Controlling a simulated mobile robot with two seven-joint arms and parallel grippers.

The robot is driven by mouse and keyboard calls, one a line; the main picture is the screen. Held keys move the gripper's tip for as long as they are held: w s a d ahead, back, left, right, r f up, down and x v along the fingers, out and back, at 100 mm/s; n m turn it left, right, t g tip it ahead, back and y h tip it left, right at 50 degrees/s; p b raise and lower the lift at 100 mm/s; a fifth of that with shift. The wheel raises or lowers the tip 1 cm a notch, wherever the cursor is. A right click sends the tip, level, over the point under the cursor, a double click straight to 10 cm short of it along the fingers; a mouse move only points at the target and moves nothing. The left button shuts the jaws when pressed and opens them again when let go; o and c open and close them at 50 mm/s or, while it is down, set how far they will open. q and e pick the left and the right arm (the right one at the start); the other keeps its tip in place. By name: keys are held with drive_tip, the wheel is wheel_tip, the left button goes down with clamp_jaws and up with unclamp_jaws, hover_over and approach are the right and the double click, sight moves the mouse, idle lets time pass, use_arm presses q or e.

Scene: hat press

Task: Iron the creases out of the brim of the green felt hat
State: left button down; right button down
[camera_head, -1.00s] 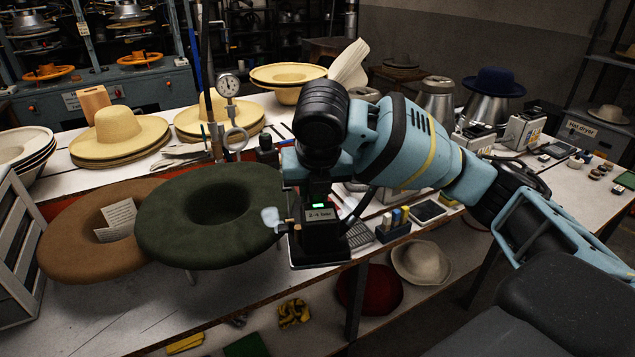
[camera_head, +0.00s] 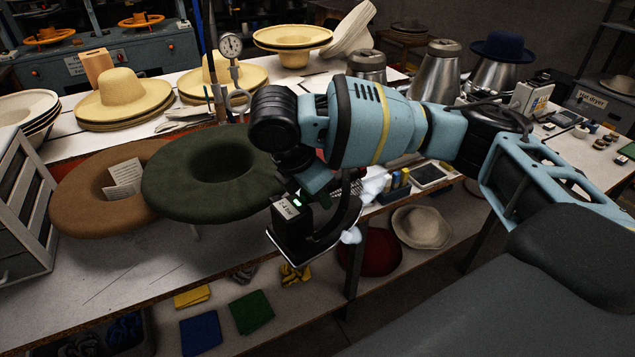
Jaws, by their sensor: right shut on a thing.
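The green felt hat (camera_head: 170,190) lies with its hollow facing up and its wide brim spread around it, over the front part of the table. My right gripper (camera_head: 303,192) comes in from the right and is shut on a dark iron (camera_head: 291,228). The iron has a label, a small green light and a pale flat sole. It is tilted, in front of and to the right of the brim, by the table's front edge. I cannot tell whether it touches the brim. My right wrist hides the brim's right edge. My left gripper is not in view.
A brown hat (camera_head: 85,205) with a paper note lies just left of the green one. Straw hats (camera_head: 125,95) and a gauge (camera_head: 230,46) stand behind. Wisps of white vapour (camera_head: 374,186) hang beside the iron. Folded cloths (camera_head: 200,333) lie on the lower shelf.

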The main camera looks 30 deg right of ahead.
sight(324, 242)
drive_tip(key=m, duration=0.1)
drive_tip(key=s+f+m+g, duration=0.1)
drive_tip(key=m, duration=0.2)
drive_tip(key=shift+s+a+f+m+g, duration=0.15)
drive_tip(key=shift+a+m+g, duration=0.1)
drive_tip(key=shift+m+g, duration=0.15)
drive_tip(key=m, duration=0.1)
drive_tip(key=s+f+m+g, duration=0.1)
drive_tip(key=m, duration=0.1)
drive_tip(key=f+m+y, duration=0.1)
drive_tip(key=shift+s+a+m+g, duration=0.25)
drive_tip(key=shift+s+m+g, duration=0.05)
drive_tip(key=shift+s+m, duration=0.1)
drive_tip(key=m, duration=0.1)
drive_tip(key=s+f+m+y, duration=0.1)
drive_tip(key=m, duration=0.1)
drive_tip(key=m+g, duration=0.1)
drive_tip(key=m, duration=0.1)
drive_tip(key=shift+s+a+f+y, duration=0.25)
drive_tip(key=shift+y, duration=0.15)
drive_tip(key=m, duration=0.1)
drive_tip(key=s+f+m+y, duration=0.1)
drive_tip(key=m, duration=0.3)
drive_tip(key=shift+s+a+f+g+y, duration=0.15)
drive_tip(key=shift+s+a+g+y, duration=0.15)
drive_tip(key=shift+y, duration=0.1)
drive_tip(key=shift+a, duration=0.1)
